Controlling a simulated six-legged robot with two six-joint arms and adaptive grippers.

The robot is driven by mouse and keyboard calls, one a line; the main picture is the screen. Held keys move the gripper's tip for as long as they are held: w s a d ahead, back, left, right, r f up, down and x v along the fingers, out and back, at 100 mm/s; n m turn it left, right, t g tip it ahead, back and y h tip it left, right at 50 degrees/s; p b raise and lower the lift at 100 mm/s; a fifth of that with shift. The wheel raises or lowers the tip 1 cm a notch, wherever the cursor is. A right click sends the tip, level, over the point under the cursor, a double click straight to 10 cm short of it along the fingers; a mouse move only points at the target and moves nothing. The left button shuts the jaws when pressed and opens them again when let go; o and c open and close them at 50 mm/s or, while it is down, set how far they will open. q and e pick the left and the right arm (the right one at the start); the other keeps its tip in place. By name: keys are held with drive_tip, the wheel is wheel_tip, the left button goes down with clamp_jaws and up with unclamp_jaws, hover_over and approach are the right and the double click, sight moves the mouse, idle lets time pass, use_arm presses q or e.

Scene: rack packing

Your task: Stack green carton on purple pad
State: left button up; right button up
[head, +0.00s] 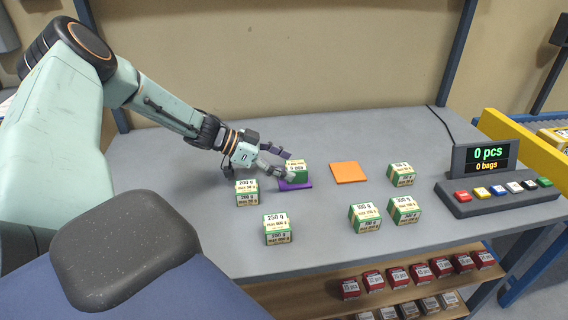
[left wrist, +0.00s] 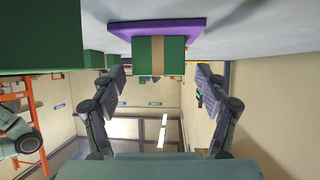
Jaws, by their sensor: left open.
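A green carton (head: 297,170) with a cream label sits on the purple pad (head: 305,187) near the middle of the table. In the left wrist view, the green carton (left wrist: 174,55) with a tan strip rests against the purple pad (left wrist: 190,27). My left gripper (head: 283,164) is open at the carton's left side. Its fingers (left wrist: 161,76) are spread to either side of the carton in the left wrist view, with gaps between. Part of the pad is hidden behind the gripper. My right gripper is out of view.
Other green cartons stand nearby: one marked 200 g (head: 247,194) close under my left arm, one marked 250 g (head: 277,230) in front, and several to the right. An orange pad (head: 348,173) lies bare. A button console (head: 480,207) stands at the right.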

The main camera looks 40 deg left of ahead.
sight(294, 165)
use_arm(q)
drive_tip(key=p+v, duration=0.2)
drive_tip(key=shift+s+a+r, duration=0.1)
drive_tip(key=shift+s+r, duration=0.05)
drive_tip(key=shift+r, duration=0.15)
drive_tip(key=shift+s+a+r+p, duration=0.15)
drive_tip(key=shift+s+r+p, duration=0.1)
drive_tip(key=shift+p, duration=0.25)
drive_tip(key=p+v, duration=0.8)
drive_tip(key=v, duration=0.1)
drive_tip(key=shift+f, duration=0.2)
drive_tip(key=shift+a, duration=0.1)
